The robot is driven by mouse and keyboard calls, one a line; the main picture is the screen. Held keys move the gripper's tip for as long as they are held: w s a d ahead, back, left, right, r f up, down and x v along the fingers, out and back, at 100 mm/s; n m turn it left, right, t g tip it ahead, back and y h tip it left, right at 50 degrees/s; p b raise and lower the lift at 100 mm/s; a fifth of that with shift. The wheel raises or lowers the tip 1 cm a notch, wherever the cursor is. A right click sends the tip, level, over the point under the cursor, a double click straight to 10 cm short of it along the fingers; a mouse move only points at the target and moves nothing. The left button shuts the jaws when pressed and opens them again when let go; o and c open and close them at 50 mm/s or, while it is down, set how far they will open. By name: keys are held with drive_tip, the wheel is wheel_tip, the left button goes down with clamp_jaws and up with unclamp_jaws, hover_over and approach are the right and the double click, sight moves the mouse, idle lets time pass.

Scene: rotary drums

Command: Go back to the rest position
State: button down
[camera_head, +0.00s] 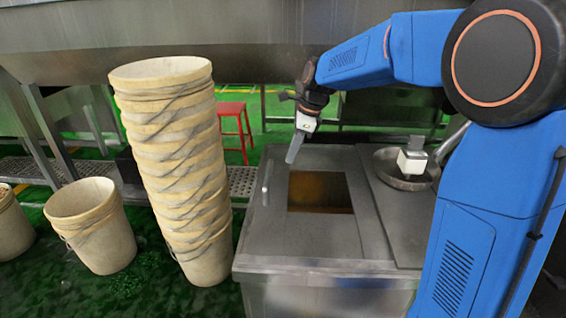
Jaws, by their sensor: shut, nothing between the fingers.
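My blue arm comes in from the right and reaches across the top of the view. My gripper (295,148) hangs at the arm's end, pointing down, above the back left part of a metal cabinet (330,248). Its fingers look closed together with nothing held. It is apart from the cabinet's square opening (319,190), which shows an orange-brown inside. A small upright handle (265,190) stands on the cabinet top to the left of the opening.
A tall stack of cream buckets (180,165) stands left of the cabinet. A single bucket (92,232) and another (12,230) stand further left. A round pan (395,174) with a white-and-grey object (412,160) sits right. A red stool (234,125) and large metal drum (200,35) are behind.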

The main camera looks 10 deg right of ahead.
drive_tip(key=v, duration=0.7)
drive_tip(key=s+d+r+n+t+h, duration=0.1)
drive_tip(key=s+d+n, duration=0.4)
drive_tip(key=s, duration=0.6)
drive_tip(key=s+d+f+n+t, duration=0.1)
drive_tip(key=s+d+f+n, duration=0.2)
drive_tip(key=s+n, duration=0.2)
drive_tip(key=s+d+f+n+t+h, duration=0.1)
drive_tip(key=s+d+f+n, duration=0.2)
drive_tip(key=s, duration=0.8)
drive_tip(key=s+d+f+n+t+h, duration=0.1)
drive_tip(key=s+d+f+n, duration=0.2)
drive_tip(key=s+n, duration=0.4)
drive_tip(key=shift+s+f, duration=0.55)
drive_tip(key=shift+s, duration=0.3)
drive_tip(key=shift+d, duration=0.15)
